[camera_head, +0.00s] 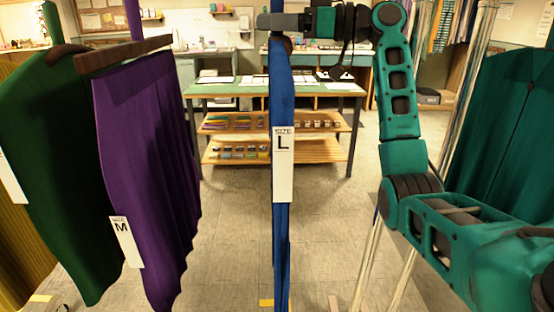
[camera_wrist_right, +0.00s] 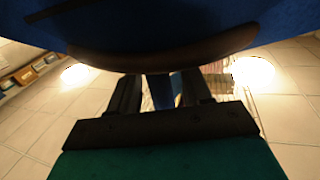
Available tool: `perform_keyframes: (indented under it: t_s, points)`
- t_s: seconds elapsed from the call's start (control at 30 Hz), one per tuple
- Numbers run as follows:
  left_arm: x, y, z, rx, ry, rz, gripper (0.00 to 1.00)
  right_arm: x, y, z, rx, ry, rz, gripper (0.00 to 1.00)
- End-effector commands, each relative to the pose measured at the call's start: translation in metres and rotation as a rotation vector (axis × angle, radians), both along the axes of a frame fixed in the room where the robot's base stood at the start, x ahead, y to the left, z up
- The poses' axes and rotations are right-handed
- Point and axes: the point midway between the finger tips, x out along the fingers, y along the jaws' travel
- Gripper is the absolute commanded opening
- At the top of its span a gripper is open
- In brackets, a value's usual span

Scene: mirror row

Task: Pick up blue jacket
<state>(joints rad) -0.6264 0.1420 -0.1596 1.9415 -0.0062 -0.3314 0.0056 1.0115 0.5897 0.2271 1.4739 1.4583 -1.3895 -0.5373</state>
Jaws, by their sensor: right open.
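The blue jacket (camera_head: 282,230) hangs edge-on in the middle of the head view, with a white size L tag (camera_head: 283,165) on its near edge. Its wooden hanger (camera_head: 283,46) barely shows at the top. My right gripper (camera_head: 266,22) is open at the top of the jacket, by the hanger. In the right wrist view, my right gripper's two dark fingers (camera_wrist_right: 163,88) reach toward the curved brown hanger (camera_wrist_right: 165,58), with the jacket's blue cloth (camera_wrist_right: 180,25) across the top. Contact with the hanger cannot be told. My left gripper is not in view.
A purple garment (camera_head: 145,170) tagged M and a dark green jacket (camera_head: 70,170) hang at the left. A green garment (camera_head: 510,130) hangs at the right, behind my right arm, beside metal poles (camera_head: 470,90). A green-topped table (camera_head: 232,90) with wooden shelves stands behind.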

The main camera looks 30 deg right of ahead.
Motion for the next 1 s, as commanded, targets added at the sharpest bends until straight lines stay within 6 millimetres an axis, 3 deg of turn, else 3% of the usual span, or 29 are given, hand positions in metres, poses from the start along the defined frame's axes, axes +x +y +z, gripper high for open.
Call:
perform_keyframes:
  t_s: [0.07, 0.57, 1.0]
  points:
    - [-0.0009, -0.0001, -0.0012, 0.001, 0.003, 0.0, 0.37, -0.0002, -0.0004, -0.0002, 0.0, 0.0, -0.001, 0.49]
    - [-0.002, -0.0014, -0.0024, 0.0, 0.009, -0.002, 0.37, -0.0004, -0.0007, -0.0004, 0.001, 0.001, -0.001, 0.01]
    - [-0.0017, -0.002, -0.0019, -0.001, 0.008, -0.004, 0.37, -0.0009, -0.001, 0.0022, 0.002, -0.004, -0.001, 0.0]
